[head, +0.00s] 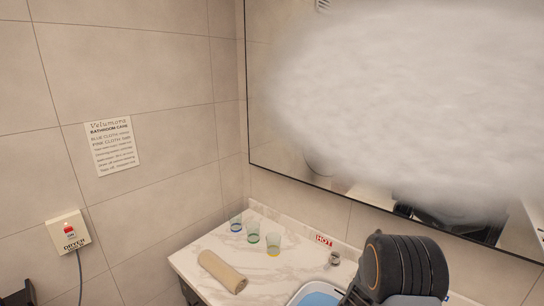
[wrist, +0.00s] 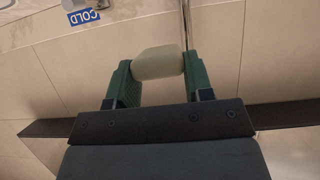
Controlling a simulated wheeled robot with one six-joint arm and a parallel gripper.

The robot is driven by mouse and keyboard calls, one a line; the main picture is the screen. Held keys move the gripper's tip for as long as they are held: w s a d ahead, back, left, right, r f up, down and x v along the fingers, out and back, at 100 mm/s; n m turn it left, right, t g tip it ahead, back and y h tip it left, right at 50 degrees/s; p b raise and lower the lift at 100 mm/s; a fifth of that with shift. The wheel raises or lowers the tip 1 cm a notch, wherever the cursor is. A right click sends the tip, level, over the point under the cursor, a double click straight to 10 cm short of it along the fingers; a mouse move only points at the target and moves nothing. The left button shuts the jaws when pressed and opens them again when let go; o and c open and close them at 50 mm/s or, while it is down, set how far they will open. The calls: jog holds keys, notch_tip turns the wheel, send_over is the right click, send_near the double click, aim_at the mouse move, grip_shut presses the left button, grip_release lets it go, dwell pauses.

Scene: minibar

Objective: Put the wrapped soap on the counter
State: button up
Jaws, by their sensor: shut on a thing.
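In the wrist view, my gripper (wrist: 157,72) has its two green fingers shut on a cream, rounded block, the wrapped soap (wrist: 158,62). The soap spans the gap between the fingers and its wrapping detail is too small to read. The white marbled counter (head: 201,245) is at the lower middle of the head view, in the corner of the walls. Part of my dark arm shows at the lower right of the head view; my gripper and the soap are not visible there.
A rolled tan towel (head: 222,271) lies on the counter's front left. Three small glasses (head: 253,232) stand behind it. A basin with blue water (head: 318,299) is right of these, near a HOT label (head: 324,240). A COLD label (wrist: 83,17) shows upside down. A fogged mirror (head: 400,90) hangs behind.

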jog(key=a+f+n+t+y+b, duration=0.1)
jog(key=a+f+n+t+y, duration=0.2)
jog(key=a, duration=0.4)
jog(key=a+f+n+y+b, duration=0.1)
jog(key=a+f+n+y, duration=0.2)
jog(key=a+n+y, duration=0.25)
jog(key=shift+s+a+r+b, duration=0.1)
jog(key=shift+s+a, duration=0.35)
jog(key=shift+s, duration=0.25)
jog(key=shift+s+a+r+b, duration=0.15)
jog(key=shift+s+a, duration=0.3)
jog(key=shift+s, duration=0.25)
jog(key=shift+s+a+r+b, duration=0.1)
jog(key=shift+s+a, duration=0.35)
jog(key=shift+s, duration=0.25)
